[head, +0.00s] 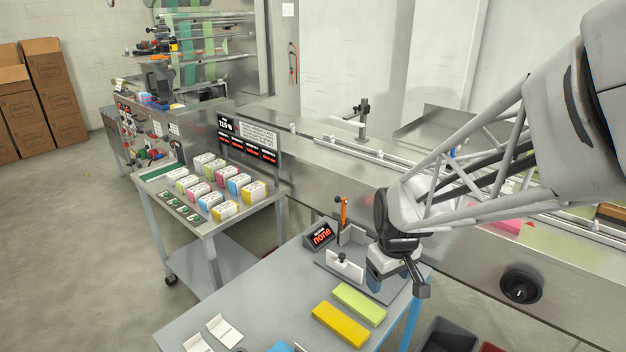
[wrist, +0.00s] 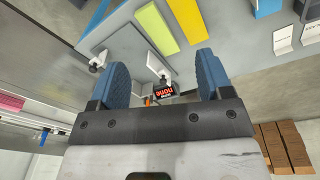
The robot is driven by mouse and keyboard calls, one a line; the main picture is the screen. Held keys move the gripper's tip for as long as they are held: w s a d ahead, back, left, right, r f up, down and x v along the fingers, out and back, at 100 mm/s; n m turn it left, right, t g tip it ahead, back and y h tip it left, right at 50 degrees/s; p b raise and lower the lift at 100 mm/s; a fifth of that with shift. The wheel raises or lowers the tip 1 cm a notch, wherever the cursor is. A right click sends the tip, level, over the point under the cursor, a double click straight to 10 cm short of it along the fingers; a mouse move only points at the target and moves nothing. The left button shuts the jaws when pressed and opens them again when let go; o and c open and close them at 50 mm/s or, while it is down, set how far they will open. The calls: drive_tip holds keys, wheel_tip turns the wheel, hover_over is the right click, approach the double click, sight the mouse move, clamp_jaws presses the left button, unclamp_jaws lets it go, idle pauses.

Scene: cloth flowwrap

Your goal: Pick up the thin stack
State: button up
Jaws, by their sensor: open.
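A yellow stack (head: 340,325) and a light green stack (head: 359,302) lie flat side by side on the grey table; I cannot tell for sure which is the thin one. Both show at the top of the wrist view, yellow (wrist: 186,20) right of green (wrist: 156,30). A blue stack (head: 280,346) is cut off at the bottom edge; part of it shows in the wrist view (wrist: 268,6). My gripper (head: 397,284) is open and empty above the table's far right part, behind the green stack. Its blue fingers (wrist: 164,78) stand wide apart.
A metal fixture plate (head: 332,268) with upright brackets and a display reading "none" (head: 320,236) stand near my gripper. A cart (head: 205,228) holds several coloured packs. A dark bin (head: 447,335) stands right of the table.

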sight(373, 311)
drive_tip(key=w+f+n, duration=0.1)
drive_tip(key=w+f, duration=0.2)
drive_tip(key=f, duration=0.2)
drive_tip(key=w+d+f+n, duration=0.1)
drive_tip(key=w+f, duration=0.2)
drive_tip(key=f, duration=0.3)
drive_tip(key=w+f+n+g, duration=0.1)
drive_tip(key=w+f, duration=0.2)
drive_tip(key=f, duration=0.2)
drive_tip(key=shift+d+f+n, duration=0.15)
drive_tip(key=shift+f+n, duration=0.05)
drive_tip(key=shift+n, duration=0.2)
drive_tip(key=shift+f, duration=1.3)
drive_tip(key=shift+f, duration=0.1)
drive_tip(key=shift+w+d+f, duration=0.1)
drive_tip(key=shift+w+f, duration=0.05)
drive_tip(key=shift+f, duration=2.35)
drive_tip(key=c, duration=0.7)
drive_tip(key=shift+o, duration=0.2)
